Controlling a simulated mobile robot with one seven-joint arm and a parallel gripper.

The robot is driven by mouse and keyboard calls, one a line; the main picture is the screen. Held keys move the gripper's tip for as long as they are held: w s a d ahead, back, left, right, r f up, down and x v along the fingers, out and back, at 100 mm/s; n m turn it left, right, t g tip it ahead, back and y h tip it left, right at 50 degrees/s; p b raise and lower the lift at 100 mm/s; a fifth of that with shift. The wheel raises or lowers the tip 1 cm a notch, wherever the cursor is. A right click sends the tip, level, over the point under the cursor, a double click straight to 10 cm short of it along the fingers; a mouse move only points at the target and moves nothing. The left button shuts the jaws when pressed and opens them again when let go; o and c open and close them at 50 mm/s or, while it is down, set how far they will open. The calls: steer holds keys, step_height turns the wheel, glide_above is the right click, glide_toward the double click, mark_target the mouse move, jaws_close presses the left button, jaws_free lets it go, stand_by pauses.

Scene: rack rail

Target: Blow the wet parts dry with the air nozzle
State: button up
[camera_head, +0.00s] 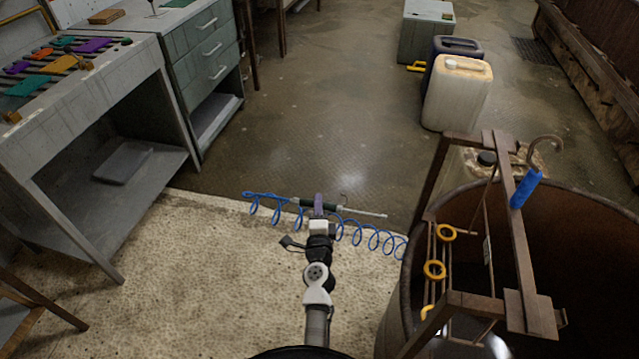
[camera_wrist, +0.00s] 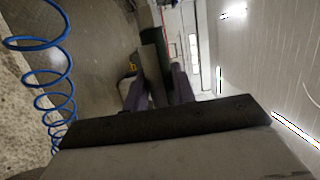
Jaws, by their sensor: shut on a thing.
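My gripper (camera_head: 318,206) is in the middle of the head view, shut on the dark handle of the air nozzle (camera_head: 362,211). The nozzle's thin pale tube points right, toward the drum. A coiled blue hose (camera_head: 262,204) hangs around it. In the wrist view the purple fingers of my gripper (camera_wrist: 155,92) close on the dark handle (camera_wrist: 180,48); the tube's tip does not show there. Yellow rings (camera_head: 434,269) hang on a rack (camera_head: 520,245) over the drum at the right, apart from the nozzle. I cannot tell whether they are wet.
A white canister (camera_head: 457,93) stands behind. A grey bench (camera_head: 130,105) with coloured pieces stands at the left. The floor between is open.

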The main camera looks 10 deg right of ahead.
steer(key=r+m, duration=0.2)
steer(key=r, duration=0.1)
steer(key=w+r+p, duration=0.1)
steer(key=shift+d+r+m+t, duration=0.15)
steer(key=shift+d+m+t, duration=0.15)
steer(key=shift+m, duration=0.1)
steer(key=d, duration=0.1)
steer(key=s+d+b, duration=0.1)
steer(key=d+f, duration=0.1)
steer(key=d, duration=0.1)
steer(key=shift+s, duration=0.3)
steer(key=shift+s+d+f+b, duration=0.1)
steer(key=shift+s+d+b, duration=0.3)
steer(key=shift+d, duration=0.25)
steer(key=shift+w, duration=0.1)
steer(key=shift+o, duration=1.2)
steer(key=c, duration=0.4)
steer(key=shift+o, duration=0.8)
